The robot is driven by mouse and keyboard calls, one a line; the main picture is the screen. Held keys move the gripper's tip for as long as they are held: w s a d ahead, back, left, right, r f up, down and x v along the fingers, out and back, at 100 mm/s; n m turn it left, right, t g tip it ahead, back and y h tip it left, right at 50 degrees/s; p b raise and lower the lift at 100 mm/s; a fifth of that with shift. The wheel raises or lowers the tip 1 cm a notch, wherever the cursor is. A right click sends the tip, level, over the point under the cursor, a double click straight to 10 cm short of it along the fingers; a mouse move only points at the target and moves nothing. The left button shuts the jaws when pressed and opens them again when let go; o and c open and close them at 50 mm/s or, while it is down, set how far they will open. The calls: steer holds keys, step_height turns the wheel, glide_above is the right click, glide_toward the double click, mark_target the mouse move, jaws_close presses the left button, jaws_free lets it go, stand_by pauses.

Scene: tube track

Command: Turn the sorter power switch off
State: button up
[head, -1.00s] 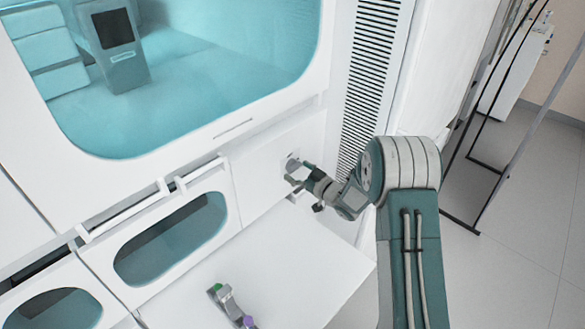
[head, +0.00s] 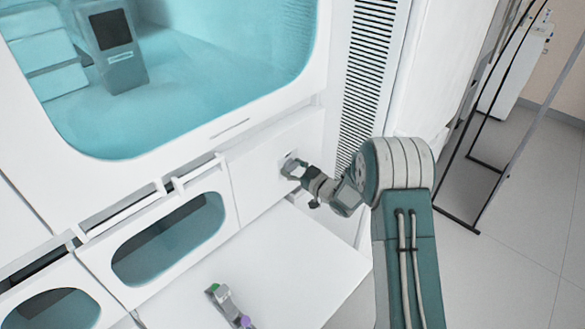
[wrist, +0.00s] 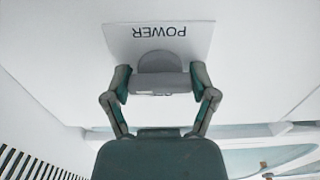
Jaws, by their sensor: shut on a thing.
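The power switch is a grey round knob (wrist: 160,68) on a pale plate (wrist: 120,38) marked POWER, which reads upside down in the wrist view. My gripper (wrist: 159,85) has one finger on each side of the knob and is shut on it. In the head view my gripper (head: 291,168) reaches the small switch plate on the white front panel, right of the lower windows. The knob itself is mostly hidden there by the fingers. I cannot tell its on or off setting.
A white shelf (head: 290,265) juts out below the panel, with a small grey rack (head: 229,305) with green and purple parts on it. A large teal window (head: 190,80) is above. A vent grille (head: 370,75) stands to the right. White handles (head: 125,212) project at the left.

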steer(key=n, duration=0.4)
steer(key=shift+n, duration=0.4)
steer(key=n, duration=0.4)
steer(key=shift+n, duration=0.3)
steer(key=n, duration=0.4)
steer(key=shift+s+f+n, duration=0.1)
steer(key=shift+f+n, duration=0.1)
steer(key=shift+n, duration=1.9)
steer(key=o, duration=1)
steer(key=shift+s, duration=0.1)
steer(key=shift+r, duration=0.1)
